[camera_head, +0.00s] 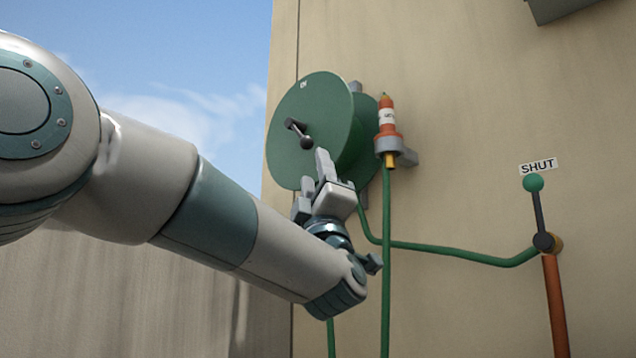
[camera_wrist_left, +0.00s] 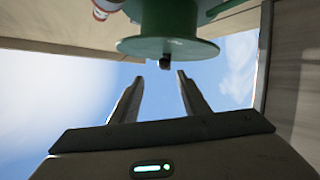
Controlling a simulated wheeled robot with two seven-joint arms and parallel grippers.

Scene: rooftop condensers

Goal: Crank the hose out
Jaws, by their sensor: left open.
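A green hose reel (camera_head: 312,128) is mounted on the beige wall, with a dark crank (camera_head: 299,133) and knob on its face. In the left wrist view the reel (camera_wrist_left: 168,47) is at the top, with the crank knob (camera_wrist_left: 166,63) showing just beyond and between the fingertips. My left gripper (camera_head: 313,175) is open and empty, just below the crank in the head view; the left wrist view shows its two fingers (camera_wrist_left: 160,76) apart. A green hose (camera_head: 387,260) hangs from an orange and white nozzle (camera_head: 387,120) beside the reel. My right gripper is not in view.
A green-knobbed lever (camera_head: 537,210) stands upright on a copper-coloured pipe (camera_head: 555,300) at right, below a sign reading SHUT (camera_head: 537,166). A hose (camera_head: 460,250) runs from the reel to this pipe. A grey box (camera_head: 565,8) is at the top right.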

